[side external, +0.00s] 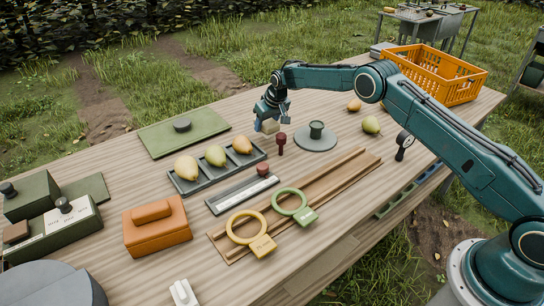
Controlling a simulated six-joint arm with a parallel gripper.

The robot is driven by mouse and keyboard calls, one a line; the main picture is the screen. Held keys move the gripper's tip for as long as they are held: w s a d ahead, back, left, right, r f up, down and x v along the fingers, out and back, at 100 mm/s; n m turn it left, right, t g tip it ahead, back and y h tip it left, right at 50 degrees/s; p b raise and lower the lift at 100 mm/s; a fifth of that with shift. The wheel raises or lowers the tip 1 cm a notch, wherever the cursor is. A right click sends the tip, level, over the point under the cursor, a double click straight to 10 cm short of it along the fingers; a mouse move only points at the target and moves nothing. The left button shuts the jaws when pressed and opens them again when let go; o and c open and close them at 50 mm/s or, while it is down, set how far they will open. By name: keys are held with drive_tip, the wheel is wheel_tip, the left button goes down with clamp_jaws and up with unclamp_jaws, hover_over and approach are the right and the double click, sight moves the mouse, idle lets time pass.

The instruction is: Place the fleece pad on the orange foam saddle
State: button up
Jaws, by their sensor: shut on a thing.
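My gripper (271,112) is over the back middle of the wooden table, pointing down. It is shut on a small beige block, which looks like the fleece pad (270,127). The pad is at the fingertips, close to the table top; I cannot tell whether it touches the table. The orange foam saddle (157,231) appears to be the orange block with a rounded bar on top at the front left. It stands well apart from my gripper, to the left and nearer the camera.
Between them lie a grey tray (192,186) with three pears and a pale ruler-like strip (240,195). A red-topped peg (281,143) and a grey disc (316,144) with a green cup stand close right of my gripper. A green mat (160,140) lies left.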

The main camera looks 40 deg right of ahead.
drive_tip(key=shift+f, duration=2.15)
drive_tip(key=shift+f, duration=0.1)
drive_tip(key=o, duration=1.1)
drive_tip(key=shift+c, duration=0.2)
drive_tip(key=shift+v, duration=0.8)
drive_tip(key=v, duration=1)
drive_tip(key=shift+r, duration=0.3)
